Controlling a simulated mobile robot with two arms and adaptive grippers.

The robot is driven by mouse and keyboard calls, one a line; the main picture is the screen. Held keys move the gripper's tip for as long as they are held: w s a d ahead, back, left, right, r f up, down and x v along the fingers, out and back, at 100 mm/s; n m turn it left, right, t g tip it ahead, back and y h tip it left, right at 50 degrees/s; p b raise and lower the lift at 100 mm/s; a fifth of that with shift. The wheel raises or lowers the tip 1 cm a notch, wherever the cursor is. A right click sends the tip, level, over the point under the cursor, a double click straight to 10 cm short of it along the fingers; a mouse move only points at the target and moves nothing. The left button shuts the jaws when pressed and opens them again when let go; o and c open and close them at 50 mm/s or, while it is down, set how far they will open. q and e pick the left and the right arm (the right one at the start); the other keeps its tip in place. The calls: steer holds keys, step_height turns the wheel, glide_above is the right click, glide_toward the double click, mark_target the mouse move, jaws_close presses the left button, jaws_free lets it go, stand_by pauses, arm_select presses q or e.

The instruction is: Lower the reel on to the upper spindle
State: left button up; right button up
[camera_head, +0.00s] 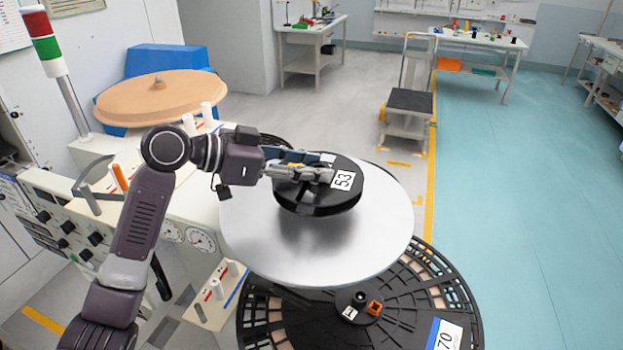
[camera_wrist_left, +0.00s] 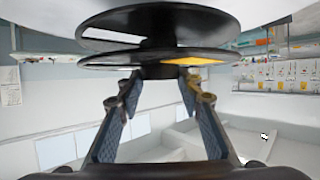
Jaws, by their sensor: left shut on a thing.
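A black reel (camera_head: 335,202) with a white label "53" is over the round silver plate (camera_head: 260,235) in the head view. My left gripper (camera_head: 322,173) is shut on the reel at its middle, reaching in from the left. In the left wrist view the reel (camera_wrist_left: 150,32) shows its two flanges edge-on, with the two fingers (camera_wrist_left: 158,95) against its hub. The upper spindle is hidden behind the reel and plate. I cannot tell the gap between reel and plate. My right gripper is not in view.
A large black reel (camera_head: 400,325) labelled "70" lies below the plate, around a hub (camera_head: 360,303). A control panel (camera_head: 70,215) with knobs and gauges stands left. A brown disc (camera_head: 165,97) is behind it. A trolley (camera_head: 408,105) stands farther back; open floor lies right.

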mark_target(306, 183)
arm_select(q)
step_height(306, 183, down, 4)
steer(key=shift+r+p, duration=0.1)
steer(key=shift+p, duration=0.35)
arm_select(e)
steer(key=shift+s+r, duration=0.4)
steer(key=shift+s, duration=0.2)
arm_select(q)
steer(key=shift+f, duration=0.2)
steer(key=o, duration=1.2)
steer(key=shift+o, duration=0.2)
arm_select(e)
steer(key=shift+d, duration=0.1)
